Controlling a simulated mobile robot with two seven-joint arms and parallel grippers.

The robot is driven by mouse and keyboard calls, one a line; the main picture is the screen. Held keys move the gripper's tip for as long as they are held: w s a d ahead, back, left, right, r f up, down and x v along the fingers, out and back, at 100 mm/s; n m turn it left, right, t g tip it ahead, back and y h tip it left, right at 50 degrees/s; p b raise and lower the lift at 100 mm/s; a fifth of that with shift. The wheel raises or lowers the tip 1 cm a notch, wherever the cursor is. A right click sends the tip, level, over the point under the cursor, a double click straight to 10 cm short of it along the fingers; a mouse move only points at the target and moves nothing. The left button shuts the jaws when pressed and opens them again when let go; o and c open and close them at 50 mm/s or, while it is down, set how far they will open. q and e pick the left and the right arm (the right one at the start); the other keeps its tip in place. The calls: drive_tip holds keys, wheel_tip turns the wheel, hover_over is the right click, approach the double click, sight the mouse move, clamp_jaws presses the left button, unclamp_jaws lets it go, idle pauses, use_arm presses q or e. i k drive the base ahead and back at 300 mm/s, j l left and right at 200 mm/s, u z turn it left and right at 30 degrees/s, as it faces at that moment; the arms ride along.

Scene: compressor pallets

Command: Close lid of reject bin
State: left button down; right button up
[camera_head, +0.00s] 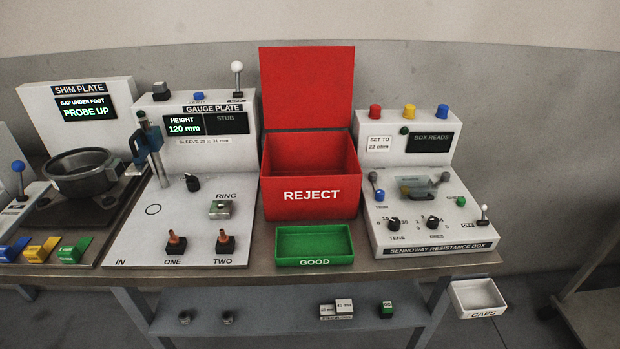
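The red reject bin (311,196) stands on the bench in the middle of the head view, with "REJECT" in white on its front. Its red lid (307,88) is open and stands upright at the bin's back edge. The inside of the bin shows from above and looks empty, though its floor is partly hidden by the front wall. Neither of my grippers is in view.
The green GOOD tray (314,262) sits directly in front of the bin. The gauge plate station (130,245) stands close on the left, with a white-knobbed lever (237,75). The resistance box (425,240) stands close on the right. The CAPS tray (478,296) hangs at the bench's right front.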

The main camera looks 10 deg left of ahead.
sight(302, 87)
drive_tip(key=j+z, duration=0.85)
drive_tip(key=k+j+z, duration=0.15)
drive_tip(key=z, duration=0.3)
drive_tip(key=k+j, duration=0.05)
drive_tip(key=j, duration=0.05)
